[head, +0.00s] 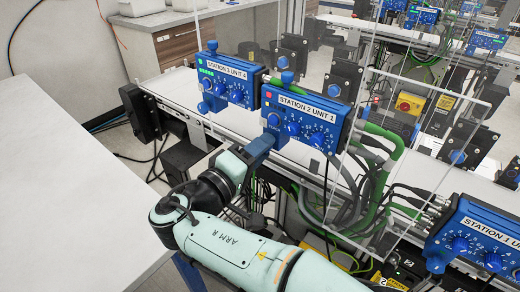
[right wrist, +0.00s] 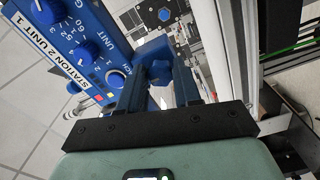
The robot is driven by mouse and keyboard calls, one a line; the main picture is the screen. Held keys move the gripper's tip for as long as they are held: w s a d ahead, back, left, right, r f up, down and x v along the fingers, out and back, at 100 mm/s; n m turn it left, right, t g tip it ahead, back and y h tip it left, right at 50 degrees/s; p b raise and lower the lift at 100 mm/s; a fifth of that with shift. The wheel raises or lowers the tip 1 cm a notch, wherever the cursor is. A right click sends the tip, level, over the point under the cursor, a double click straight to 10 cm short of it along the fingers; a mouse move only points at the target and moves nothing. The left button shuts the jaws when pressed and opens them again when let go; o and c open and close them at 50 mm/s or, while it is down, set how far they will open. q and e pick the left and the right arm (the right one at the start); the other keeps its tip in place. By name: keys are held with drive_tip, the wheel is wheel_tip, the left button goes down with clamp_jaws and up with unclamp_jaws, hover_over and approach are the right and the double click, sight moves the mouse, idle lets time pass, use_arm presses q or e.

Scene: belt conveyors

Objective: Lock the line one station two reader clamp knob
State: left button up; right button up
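The blue box labelled STATION 2 UNIT 1 (head: 305,117) is near the middle of the head view, with several dials on its face. A blue lobed knob (head: 273,120) sits at its lower left corner; another (head: 287,78) stands above the box. My right gripper (head: 267,138) reaches up to the lower left knob. In the right wrist view, the two dark blue fingers of the right gripper (right wrist: 173,72) stand close together at a blue lobed knob (right wrist: 154,74), beside the box (right wrist: 72,45). Whether they grip it cannot be seen. My left gripper is not in view.
The STATION 3 UNIT 4 box (head: 229,80) is close on the left, with its own knob (head: 204,107). A clear panel (head: 415,150) and green hoses (head: 384,165) are on the right. The STATION 1 box (head: 480,235) is at lower right. A white table (head: 60,190) is at left.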

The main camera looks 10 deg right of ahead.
drive_tip(key=shift+o, duration=1.4)
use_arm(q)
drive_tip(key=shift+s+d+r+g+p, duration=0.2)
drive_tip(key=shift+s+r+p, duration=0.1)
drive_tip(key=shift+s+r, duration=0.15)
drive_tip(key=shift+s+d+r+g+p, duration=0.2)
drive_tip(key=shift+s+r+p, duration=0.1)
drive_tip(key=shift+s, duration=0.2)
use_arm(e)
drive_tip(key=v, duration=1.3)
drive_tip(key=shift+s+a, duration=0.15)
